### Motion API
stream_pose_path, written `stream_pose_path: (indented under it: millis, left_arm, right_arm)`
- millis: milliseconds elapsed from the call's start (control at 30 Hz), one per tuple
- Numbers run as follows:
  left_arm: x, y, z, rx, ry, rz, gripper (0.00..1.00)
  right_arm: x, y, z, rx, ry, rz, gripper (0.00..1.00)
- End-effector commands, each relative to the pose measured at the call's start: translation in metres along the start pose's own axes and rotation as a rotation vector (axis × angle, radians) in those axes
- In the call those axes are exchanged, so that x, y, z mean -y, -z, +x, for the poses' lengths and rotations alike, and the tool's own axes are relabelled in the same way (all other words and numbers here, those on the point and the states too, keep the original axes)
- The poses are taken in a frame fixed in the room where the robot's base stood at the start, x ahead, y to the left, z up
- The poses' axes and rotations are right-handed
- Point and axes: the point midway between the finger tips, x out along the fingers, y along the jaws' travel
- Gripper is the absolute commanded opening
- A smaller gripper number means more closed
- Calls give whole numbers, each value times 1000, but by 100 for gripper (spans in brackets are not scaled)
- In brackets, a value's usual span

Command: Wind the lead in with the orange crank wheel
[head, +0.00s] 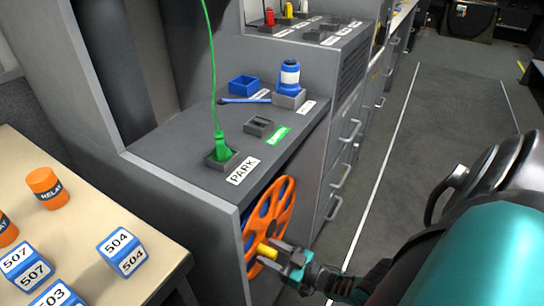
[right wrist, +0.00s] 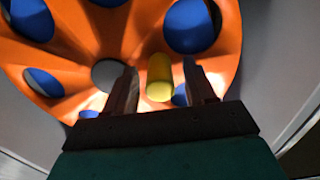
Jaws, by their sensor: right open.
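The orange crank wheel (head: 271,215) is mounted upright on the end face of the grey cabinet, with blue showing through its holes. It fills much of the right wrist view (right wrist: 75,55). Its yellow handle knob (head: 267,251) sticks out near the lower rim. My right gripper (head: 284,256) is open at the knob, and in the right wrist view the knob (right wrist: 160,78) stands between the two fingers. I cannot tell whether either finger touches it. The green lead (head: 211,65) runs up from a green plug (head: 221,147) seated in the socket labelled PARK. My left gripper is not in view.
An empty dark socket (head: 258,126) with a green label sits beside the PARK socket. A blue tray (head: 244,85) and a blue-and-white bottle (head: 289,77) stand farther back. A wooden table (head: 105,198) with numbered blocks is at left. The aisle floor (head: 400,160) at right is clear.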

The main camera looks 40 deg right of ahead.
Motion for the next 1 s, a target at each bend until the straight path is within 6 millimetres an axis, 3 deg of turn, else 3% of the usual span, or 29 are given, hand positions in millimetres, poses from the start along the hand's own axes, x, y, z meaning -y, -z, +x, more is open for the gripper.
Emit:
stream_pose_path:
  millis: [200, 767, 1000]
  left_arm:
    - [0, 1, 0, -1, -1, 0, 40]
    - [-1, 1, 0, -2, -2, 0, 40]
    - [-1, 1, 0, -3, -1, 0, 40]
  right_arm:
    - [0, 0, 0, 1, 0, 1, 54]
    - [0, 0, 0, 1, 0, 0, 0]
    - [0, 0, -1, 1, 1, 0, 0]
